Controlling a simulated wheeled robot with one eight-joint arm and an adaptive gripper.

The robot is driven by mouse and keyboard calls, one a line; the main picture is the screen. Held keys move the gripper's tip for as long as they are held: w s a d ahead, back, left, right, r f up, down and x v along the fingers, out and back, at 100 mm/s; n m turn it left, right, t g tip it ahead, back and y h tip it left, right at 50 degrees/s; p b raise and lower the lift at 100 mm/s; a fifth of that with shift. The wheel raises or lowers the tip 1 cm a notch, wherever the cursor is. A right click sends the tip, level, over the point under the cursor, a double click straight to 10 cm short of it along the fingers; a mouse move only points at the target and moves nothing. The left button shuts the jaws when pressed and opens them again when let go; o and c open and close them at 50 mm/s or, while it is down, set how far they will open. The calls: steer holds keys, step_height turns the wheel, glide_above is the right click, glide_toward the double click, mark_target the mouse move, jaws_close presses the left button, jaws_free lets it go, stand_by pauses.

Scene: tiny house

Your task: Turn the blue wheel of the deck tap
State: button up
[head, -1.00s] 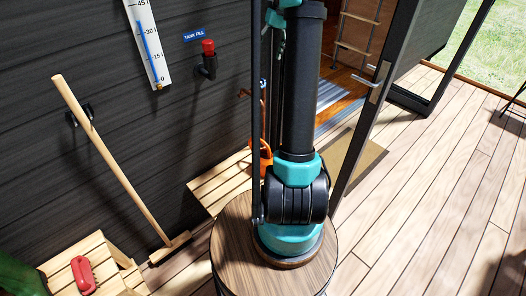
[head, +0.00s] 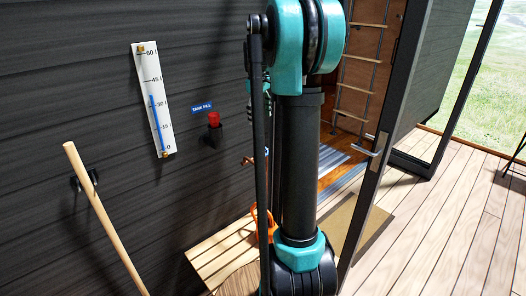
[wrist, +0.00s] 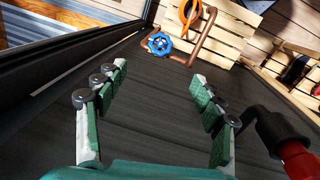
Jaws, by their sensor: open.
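The blue wheel (wrist: 160,43) of the tap sits on a copper pipe (wrist: 182,58) by the dark wall, near the top middle of the wrist view. My gripper (wrist: 159,74) is open and empty, its fingers spread wide. The wheel lies beyond the fingertips, roughly between them in the picture, and nothing touches it. In the head view a bit of the copper pipe (head: 248,160) shows left of my arm. My arm hides most of the tap there.
A red-capped tank fill fitting (head: 214,121) juts from the wall; its black elbow (wrist: 272,128) is close to my right finger. An open door frame (head: 385,130) stands right of my arm.

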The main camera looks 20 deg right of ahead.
mark_target(263, 150)
steer(key=f, duration=1)
steer(key=d+f, duration=0.1)
steer(key=f, duration=0.5)
steer(key=shift+w+d, duration=0.1)
steer(key=shift+w, duration=0.25)
steer(key=c, duration=1.2)
steer(key=shift+o, duration=0.2)
steer(key=shift+s+n+t+h, duration=0.1)
steer(key=shift+n+t+h, duration=0.25)
steer(key=shift+n, duration=0.35)
steer(key=shift+n+t+h, duration=0.25)
steer(key=shift+n+h, duration=0.2)
steer(key=shift+n, duration=0.35)
steer(key=o, duration=1.2)
steer(key=shift+c, duration=0.2)
